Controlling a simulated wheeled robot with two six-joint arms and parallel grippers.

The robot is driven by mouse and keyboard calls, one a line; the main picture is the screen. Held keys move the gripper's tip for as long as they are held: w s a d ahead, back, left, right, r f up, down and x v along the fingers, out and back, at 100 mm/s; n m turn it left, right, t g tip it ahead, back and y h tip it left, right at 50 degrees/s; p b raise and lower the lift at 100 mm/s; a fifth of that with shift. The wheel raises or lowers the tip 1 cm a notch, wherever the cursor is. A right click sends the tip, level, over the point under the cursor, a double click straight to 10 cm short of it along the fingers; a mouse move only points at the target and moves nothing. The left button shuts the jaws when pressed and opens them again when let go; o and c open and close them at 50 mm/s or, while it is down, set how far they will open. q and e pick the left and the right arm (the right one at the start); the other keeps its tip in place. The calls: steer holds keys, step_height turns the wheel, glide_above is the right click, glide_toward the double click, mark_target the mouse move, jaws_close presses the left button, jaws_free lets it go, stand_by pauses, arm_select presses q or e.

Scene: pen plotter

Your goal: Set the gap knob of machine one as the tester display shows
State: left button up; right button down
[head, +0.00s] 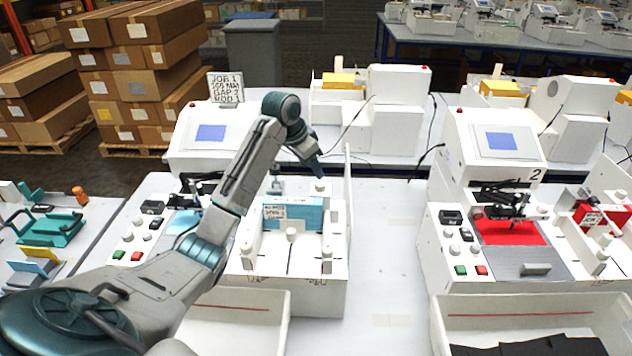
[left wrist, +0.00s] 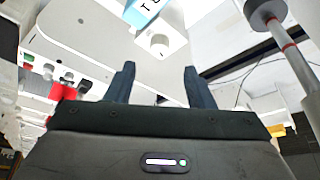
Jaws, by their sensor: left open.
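My left gripper (head: 317,172) is over the back right of the white fixture (head: 338,285) at machine one (head: 180,158). In the left wrist view my left gripper (left wrist: 160,80) is open and empty. A white round knob (left wrist: 158,44) shows beyond the gap between its fingers, apart from them. In the head view a white knob (head: 320,187) is just below the fingertips. I cannot tell which knob is the gap knob. The blue display (head: 210,133) is too small to read. A card (head: 226,88) on machine one seems to read "JOB 1", "GAP 2", "ROD 1".
A light blue block (head: 303,212) with a label sits in the fixture; it also shows in the left wrist view (left wrist: 146,10). A thin upright plate (head: 348,190) stands right of the gripper. Machine two (head: 455,140) is to the right. Bare table (head: 390,260) lies between the machines.

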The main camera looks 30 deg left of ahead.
arm_select(q)
steer(key=shift+b+v, duration=0.45)
steer(key=shift+v, duration=1.45)
steer(key=shift+f, duration=0.1)
